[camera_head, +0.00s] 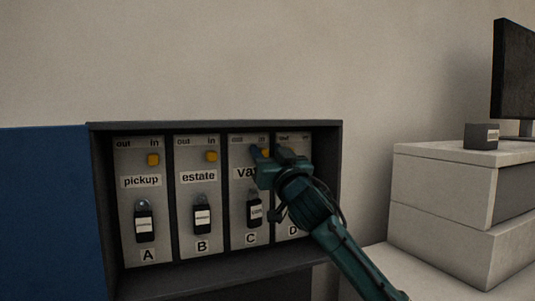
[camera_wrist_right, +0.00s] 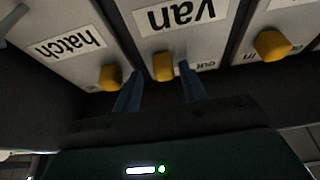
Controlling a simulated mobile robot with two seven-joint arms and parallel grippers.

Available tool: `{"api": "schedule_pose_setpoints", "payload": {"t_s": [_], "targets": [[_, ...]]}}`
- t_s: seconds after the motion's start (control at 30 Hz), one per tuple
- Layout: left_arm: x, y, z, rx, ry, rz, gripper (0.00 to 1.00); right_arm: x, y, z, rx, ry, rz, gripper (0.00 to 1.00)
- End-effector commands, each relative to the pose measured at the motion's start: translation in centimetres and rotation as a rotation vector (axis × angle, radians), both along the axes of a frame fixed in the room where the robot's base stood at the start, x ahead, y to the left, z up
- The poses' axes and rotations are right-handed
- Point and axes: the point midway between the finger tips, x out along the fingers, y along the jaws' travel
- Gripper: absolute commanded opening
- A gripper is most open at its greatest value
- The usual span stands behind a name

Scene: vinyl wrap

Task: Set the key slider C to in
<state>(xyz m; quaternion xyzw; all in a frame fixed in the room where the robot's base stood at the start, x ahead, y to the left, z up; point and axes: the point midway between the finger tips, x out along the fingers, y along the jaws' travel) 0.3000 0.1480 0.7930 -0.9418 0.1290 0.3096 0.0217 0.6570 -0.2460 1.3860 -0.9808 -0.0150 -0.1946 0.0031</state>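Key slider C is the yellow knob (camera_head: 265,153) on the panel labelled "van" (camera_head: 242,171). It sits at the right side of panel C, under the word "in". In the right wrist view, which is upside down, the same knob (camera_wrist_right: 163,66) lies between the two blue fingers of my right gripper (camera_wrist_right: 160,88). The fingers are apart, one on each side of the knob, with small gaps visible. In the head view my right gripper (camera_head: 262,156) covers part of panels C and D. My left gripper is not in view.
Yellow knobs of panels A (camera_head: 153,159) and B (camera_head: 212,156) stand to the left, under "in". Key fobs hang below. Panel D, "hatch" (camera_wrist_right: 66,43), is beside C. A dark cabinet frame (camera_head: 215,126) surrounds the panels. White drawers (camera_head: 445,190) stand right.

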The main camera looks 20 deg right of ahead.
Motion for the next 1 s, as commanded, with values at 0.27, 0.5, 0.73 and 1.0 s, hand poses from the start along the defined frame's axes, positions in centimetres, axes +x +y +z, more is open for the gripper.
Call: {"api": "schedule_pose_setpoints", "payload": {"t_s": [0.27,0.5,0.73,1.0], "targets": [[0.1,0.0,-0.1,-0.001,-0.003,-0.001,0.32,-0.4,0.1,-0.3,0.000,-0.001,0.002,0.42],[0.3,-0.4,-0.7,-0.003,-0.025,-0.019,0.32,-3.9,0.0,-2.1,0.000,-0.001,0.004,0.42],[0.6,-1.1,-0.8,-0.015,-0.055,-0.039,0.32,-8.6,-0.2,-3.9,0.000,-0.002,0.003,0.42],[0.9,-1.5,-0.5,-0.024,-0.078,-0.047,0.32,-11.8,-0.3,-5.0,0.000,0.000,0.002,0.42]]}}
